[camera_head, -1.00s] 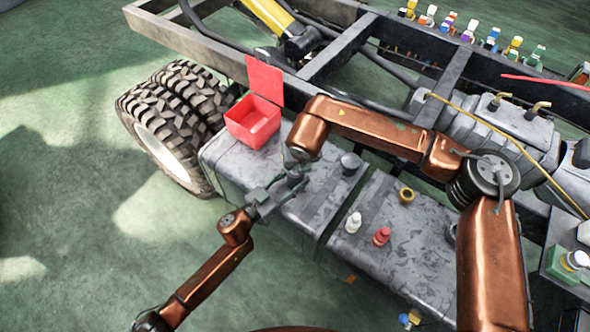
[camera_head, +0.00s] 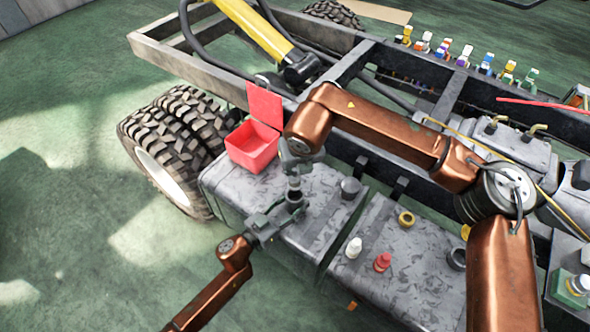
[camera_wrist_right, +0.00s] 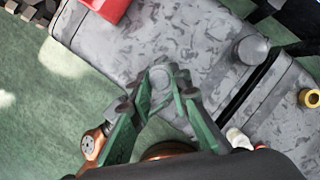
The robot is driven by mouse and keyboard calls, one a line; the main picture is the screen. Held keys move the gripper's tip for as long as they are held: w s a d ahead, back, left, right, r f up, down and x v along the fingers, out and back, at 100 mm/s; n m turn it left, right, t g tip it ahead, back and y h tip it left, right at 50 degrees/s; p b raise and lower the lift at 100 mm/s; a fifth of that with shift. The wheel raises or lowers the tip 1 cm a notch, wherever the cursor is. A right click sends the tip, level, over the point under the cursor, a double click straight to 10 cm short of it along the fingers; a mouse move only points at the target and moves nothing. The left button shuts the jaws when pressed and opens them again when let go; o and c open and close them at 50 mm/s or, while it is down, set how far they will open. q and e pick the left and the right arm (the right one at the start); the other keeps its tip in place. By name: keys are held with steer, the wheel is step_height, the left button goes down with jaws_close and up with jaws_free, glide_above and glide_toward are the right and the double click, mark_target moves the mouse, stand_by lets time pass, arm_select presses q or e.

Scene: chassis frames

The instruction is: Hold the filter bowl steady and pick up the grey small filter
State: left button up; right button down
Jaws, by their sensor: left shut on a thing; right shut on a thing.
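My left gripper (camera_head: 290,203) reaches in from the lower left over the left grey tank and is shut on a dark piece, which I take to be the filter bowl; the jaws mostly hide it. My right gripper (camera_head: 294,182) points down from above, directly over the left one. In the right wrist view its green fingers (camera_wrist_right: 160,95) close around a round grey piece (camera_wrist_right: 160,80), which I take to be the grey small filter. Both pieces are small and partly hidden, so I cannot tell whether they still touch.
An open red box (camera_head: 252,147) stands at the tank's far left end. A dark grey cap (camera_head: 350,186) sits on the left tank (camera_head: 240,195). On the right tank are a white bottle (camera_head: 354,248), a red bottle (camera_head: 382,262), a yellow ring (camera_head: 406,218) and a black ring (camera_head: 457,259).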

arm_select(q)
steer(key=o, duration=1.4)
steer(key=v, duration=1.2)
